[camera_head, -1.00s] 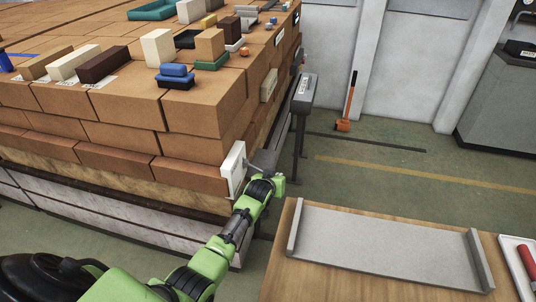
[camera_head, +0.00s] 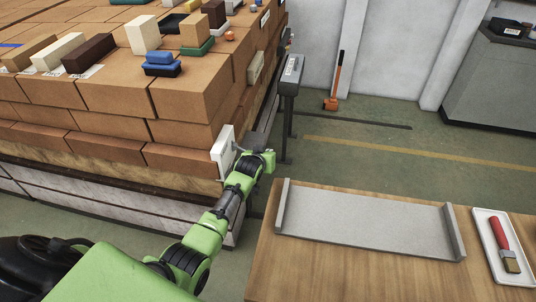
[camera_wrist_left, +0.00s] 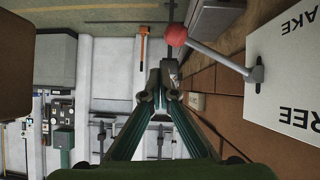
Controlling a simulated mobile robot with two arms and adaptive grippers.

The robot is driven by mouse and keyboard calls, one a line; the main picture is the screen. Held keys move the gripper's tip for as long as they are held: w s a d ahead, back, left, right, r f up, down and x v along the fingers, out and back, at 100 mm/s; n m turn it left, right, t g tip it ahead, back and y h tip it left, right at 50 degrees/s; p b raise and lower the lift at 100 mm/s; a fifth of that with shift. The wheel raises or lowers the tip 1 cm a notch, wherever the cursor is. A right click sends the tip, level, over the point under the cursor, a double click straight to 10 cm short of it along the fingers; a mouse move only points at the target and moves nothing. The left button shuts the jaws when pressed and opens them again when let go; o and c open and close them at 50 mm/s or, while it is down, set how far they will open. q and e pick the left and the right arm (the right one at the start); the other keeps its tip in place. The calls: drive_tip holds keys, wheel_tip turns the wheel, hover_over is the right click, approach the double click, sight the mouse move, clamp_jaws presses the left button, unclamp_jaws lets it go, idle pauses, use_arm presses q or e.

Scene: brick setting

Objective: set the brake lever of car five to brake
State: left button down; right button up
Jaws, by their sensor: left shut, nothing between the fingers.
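A white plate (camera_wrist_left: 290,70) with upside-down black lettering, partly cut off as "AKE" and "REE", fills the right of the left wrist view. A metal brake lever (camera_wrist_left: 215,58) sticks out from its slot and ends in a red ball knob (camera_wrist_left: 177,36). My left gripper (camera_wrist_left: 159,80) is shut and empty, its tips below the knob in the picture and apart from it. In the head view the white plate (camera_head: 223,152) sits at the corner of the brick stack, with my green left arm beside it; the fingers are hidden there. My right gripper is out of view.
The brick-loaded car (camera_head: 110,185) fills the left, with blocks on top. A grey post box (camera_head: 290,75) stands just beyond the plate. A wooden table (camera_head: 350,275) with a grey tray (camera_head: 365,220) is at the lower right. Open floor lies behind it.

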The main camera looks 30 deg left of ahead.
use_arm(q)
drive_tip(key=d+v, duration=0.2)
drive_tip(key=v, duration=0.7)
drive_tip(key=shift+s, duration=0.15)
idle(0.4)
